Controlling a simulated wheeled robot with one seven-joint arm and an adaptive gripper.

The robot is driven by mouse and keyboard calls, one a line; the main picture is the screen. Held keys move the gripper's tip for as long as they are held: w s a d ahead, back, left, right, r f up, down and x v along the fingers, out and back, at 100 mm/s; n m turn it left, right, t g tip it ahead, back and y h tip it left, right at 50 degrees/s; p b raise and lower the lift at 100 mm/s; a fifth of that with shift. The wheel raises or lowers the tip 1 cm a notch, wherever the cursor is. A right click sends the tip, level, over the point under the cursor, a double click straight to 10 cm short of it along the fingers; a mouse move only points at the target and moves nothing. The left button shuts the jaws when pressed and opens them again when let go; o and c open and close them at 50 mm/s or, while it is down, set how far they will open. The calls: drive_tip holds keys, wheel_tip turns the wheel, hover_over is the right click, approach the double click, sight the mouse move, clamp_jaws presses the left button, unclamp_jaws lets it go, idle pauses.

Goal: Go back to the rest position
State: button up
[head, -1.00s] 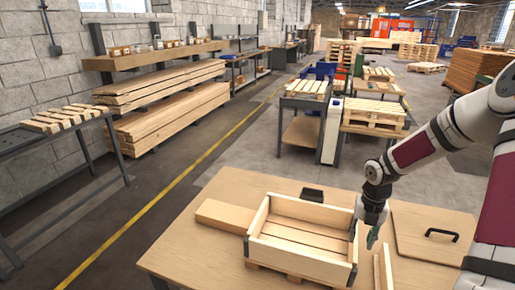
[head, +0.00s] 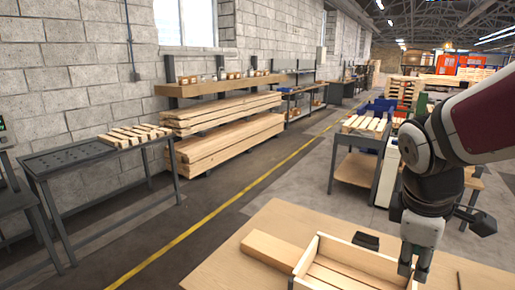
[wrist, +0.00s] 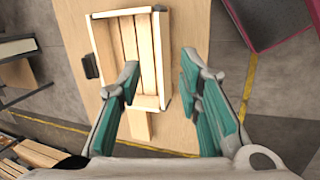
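My gripper (head: 414,270) hangs over the right end of a wooden crate (head: 308,263) on the work table (head: 232,262). In the wrist view my gripper (wrist: 159,95) has its two teal-padded fingers well apart with nothing between them. The crate also shows below it in the wrist view (wrist: 166,50), with a slatted floor and dark corner pieces. It looks empty. The gripper is above the table and the crate's right edge, not visibly touching either. The far right of the crate is hidden behind the gripper in the head view.
A wooden block (head: 270,250) lies beside the crate, and a small dark object (head: 366,240) is behind it. A metal table (head: 95,158) with slats stands left by the wall, near stacked planks (head: 225,140). A yellow floor line (head: 215,222) crosses open floor.

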drive_tip(key=s+a+r+m+t+y, duration=0.3)
drive_tip(key=s+a+r+m, duration=0.1)
drive_tip(key=s+a+m, duration=0.4)
drive_tip(key=shift+s+a+r+m, duration=0.3)
drive_tip(key=shift+s+a+m, duration=0.1)
drive_tip(key=shift+s+m, duration=0.7)
